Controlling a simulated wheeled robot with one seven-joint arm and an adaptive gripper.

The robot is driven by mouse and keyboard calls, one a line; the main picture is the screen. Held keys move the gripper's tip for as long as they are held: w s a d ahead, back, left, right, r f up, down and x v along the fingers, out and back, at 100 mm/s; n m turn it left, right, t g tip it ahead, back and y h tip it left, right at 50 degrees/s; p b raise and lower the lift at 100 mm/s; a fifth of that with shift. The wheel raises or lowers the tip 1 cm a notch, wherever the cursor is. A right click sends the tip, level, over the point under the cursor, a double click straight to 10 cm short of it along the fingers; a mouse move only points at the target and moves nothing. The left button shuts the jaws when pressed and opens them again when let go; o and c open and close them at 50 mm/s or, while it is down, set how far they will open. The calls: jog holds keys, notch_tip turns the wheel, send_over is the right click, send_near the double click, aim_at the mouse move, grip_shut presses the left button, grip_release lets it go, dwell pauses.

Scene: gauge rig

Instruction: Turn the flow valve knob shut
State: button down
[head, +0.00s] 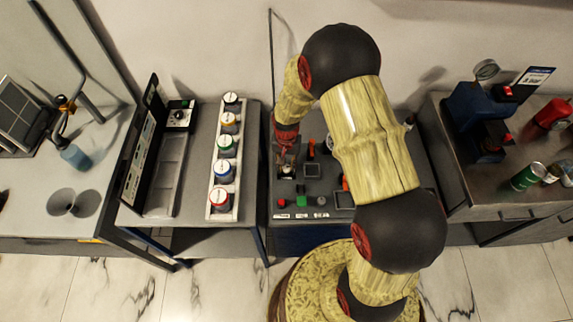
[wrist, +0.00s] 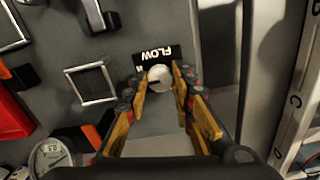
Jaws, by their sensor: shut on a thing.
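The flow valve knob (wrist: 160,79) is a round, pale knob with a dark pointer mark, on a grey panel (wrist: 205,50). A black label reading FLOW (wrist: 154,54) sits beside it, upside down in the wrist view. My gripper (wrist: 160,88) has its two fingers on either side of the knob and is shut on it. In the head view my gripper (head: 286,160) is over the left part of the panel, small and partly covering the knob. The pointer seems to point left in the wrist view.
Square frames (wrist: 92,83), a round gauge (wrist: 50,157) and a red part (wrist: 14,122) are on the panel near the knob. In the head view, a rack of coloured knobs (head: 225,166) stands left of the panel. My arm hides much of the panel's right side.

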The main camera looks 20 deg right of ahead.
aim_at(286, 167)
jog(key=c, duration=1.5)
grip_release()
notch_tip(286, 167, up, 12)
